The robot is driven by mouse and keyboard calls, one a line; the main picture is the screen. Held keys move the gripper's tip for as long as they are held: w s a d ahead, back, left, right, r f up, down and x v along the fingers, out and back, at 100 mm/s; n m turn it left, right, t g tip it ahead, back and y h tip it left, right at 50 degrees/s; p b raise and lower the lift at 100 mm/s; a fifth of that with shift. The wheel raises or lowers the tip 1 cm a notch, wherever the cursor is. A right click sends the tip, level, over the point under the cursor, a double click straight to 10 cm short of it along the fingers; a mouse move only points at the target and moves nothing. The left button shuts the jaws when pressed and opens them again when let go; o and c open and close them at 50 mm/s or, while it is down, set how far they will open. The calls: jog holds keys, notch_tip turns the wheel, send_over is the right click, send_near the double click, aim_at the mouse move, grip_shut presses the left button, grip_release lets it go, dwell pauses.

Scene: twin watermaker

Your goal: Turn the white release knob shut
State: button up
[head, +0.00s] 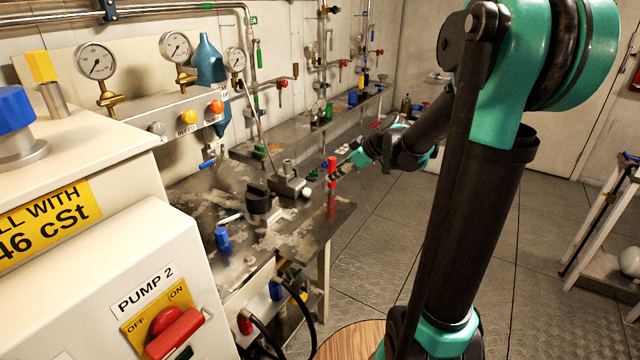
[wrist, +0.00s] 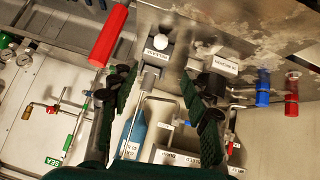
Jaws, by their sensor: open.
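The white release knob (wrist: 160,43) shows in the wrist view beside a small printed label, on a grey metal block. In the head view the knob (head: 306,193) is a small pale spot at the near right of the hand pump block (head: 289,185) on the bench. My gripper (head: 350,167) hangs over the bench's right end, to the right of the knob. In the wrist view my gripper (wrist: 158,82) is open and empty, its fingers spread below the knob in the picture. The knob is in plain view, apart from both fingers.
A red handle (wrist: 110,35) stands close to my left-hand finger in the wrist view; contact is unclear. It also shows in the head view (head: 332,166). A black knob (head: 258,196) and blue cap (head: 222,238) are on the bench (head: 325,222). Floor right of it is open.

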aim_at(310, 190)
jog(key=x, duration=1.7)
jog(key=shift+s+f, duration=0.15)
jog(key=shift+f, duration=0.1)
jog(key=shift+c, duration=0.4)
grip_shut()
jog(key=shift+d+m+g+y, duration=0.15)
jog(key=shift+m+g+y, duration=0.25)
jog(key=shift+g, duration=0.6)
jog(key=shift+o, duration=0.4)
grip_release()
jog(key=shift+y, duration=0.3)
